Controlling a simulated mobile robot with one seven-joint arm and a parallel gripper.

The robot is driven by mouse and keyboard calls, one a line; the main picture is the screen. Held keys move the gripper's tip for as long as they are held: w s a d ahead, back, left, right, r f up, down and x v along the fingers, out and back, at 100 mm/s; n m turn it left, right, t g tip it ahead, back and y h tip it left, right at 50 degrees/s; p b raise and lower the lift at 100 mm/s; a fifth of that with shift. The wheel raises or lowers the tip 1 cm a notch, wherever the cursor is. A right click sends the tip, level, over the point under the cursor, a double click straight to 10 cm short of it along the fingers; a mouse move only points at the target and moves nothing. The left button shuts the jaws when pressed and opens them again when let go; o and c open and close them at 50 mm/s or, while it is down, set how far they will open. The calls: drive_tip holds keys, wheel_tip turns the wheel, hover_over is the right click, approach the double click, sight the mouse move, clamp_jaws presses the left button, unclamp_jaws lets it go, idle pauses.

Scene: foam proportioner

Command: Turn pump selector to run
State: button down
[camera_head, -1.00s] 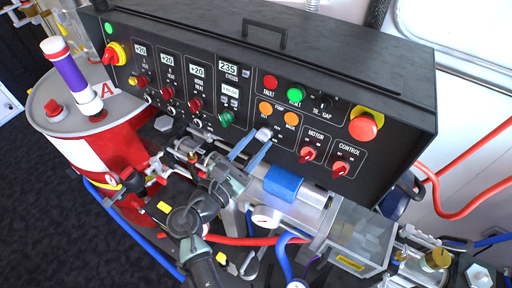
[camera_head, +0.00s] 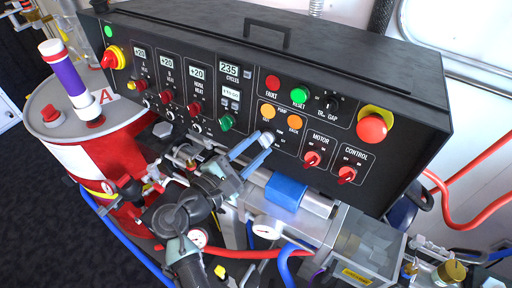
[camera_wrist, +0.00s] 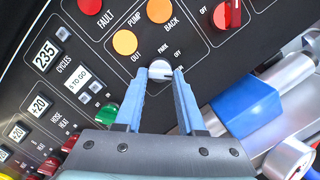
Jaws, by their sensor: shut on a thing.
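The pump selector is a small pale round knob (camera_wrist: 160,70) below the orange pump lights on the black panel. In the wrist view a dark line on it runs toward the right side, and small labels including PARK and OFF sit around it. My gripper (camera_wrist: 161,76) has its two blue fingers on either side of the knob, shut on it. In the head view my gripper (camera_head: 264,140) reaches up to the panel from below, and its fingers mostly hide the knob. The RUN label is too small to read surely.
Red motor (camera_head: 313,159) and control (camera_head: 347,175) switches sit right of the selector. A red emergency button (camera_head: 371,127) is farther right. A blue-banded cylinder (camera_head: 285,193) lies just below the fingers. A red drum (camera_head: 100,150) stands at left.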

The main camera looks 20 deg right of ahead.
drive_tip(key=c, duration=0.5)
unclamp_jaws()
drive_tip(key=b+v, duration=0.2)
drive_tip(key=v, duration=1.1)
drive_tip(key=shift+b, duration=0.3)
drive_tip(key=shift+w, duration=0.1)
